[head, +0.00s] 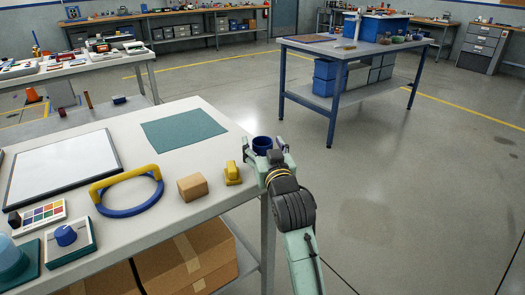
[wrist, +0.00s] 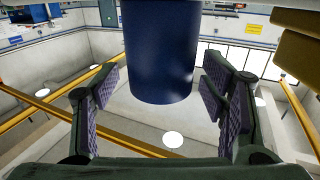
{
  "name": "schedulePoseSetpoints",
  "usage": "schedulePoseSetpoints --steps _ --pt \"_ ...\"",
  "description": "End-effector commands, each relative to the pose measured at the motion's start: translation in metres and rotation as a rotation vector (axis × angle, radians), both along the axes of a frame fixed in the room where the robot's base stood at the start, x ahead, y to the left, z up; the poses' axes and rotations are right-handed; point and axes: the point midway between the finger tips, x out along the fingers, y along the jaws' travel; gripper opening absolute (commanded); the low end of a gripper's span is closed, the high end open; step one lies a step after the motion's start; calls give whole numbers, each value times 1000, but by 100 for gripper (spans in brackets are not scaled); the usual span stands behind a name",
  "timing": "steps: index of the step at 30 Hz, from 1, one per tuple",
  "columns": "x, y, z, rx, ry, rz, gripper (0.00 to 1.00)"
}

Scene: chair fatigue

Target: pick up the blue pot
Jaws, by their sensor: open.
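The blue pot (head: 262,143) is at the right edge of the near table in the head view, between the fingers of my gripper (head: 264,152). My gripper is open, with one finger on each side of the pot. In the wrist view the dark blue pot (wrist: 158,55) fills the upper middle, and the finger pads flank it with a visible gap on both sides. The pot's lower part is hidden by my gripper in the head view, so I cannot tell what it rests on.
A yellow object (head: 233,173) stands close to the left of my gripper, with a tan block (head: 192,187) beside it. A blue and yellow ring-shaped item (head: 127,191) and a teal mat (head: 184,129) lie on the near table (head: 183,226). Open floor (head: 390,200) is on the right.

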Motion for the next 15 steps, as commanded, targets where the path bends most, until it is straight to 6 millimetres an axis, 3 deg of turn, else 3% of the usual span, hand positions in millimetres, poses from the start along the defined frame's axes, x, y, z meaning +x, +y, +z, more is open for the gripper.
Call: schedulePoseSetpoints --steps 10,15 --pt "9 3 0 0 -1 1 65" --pt "9 3 0 0 0 0 54"
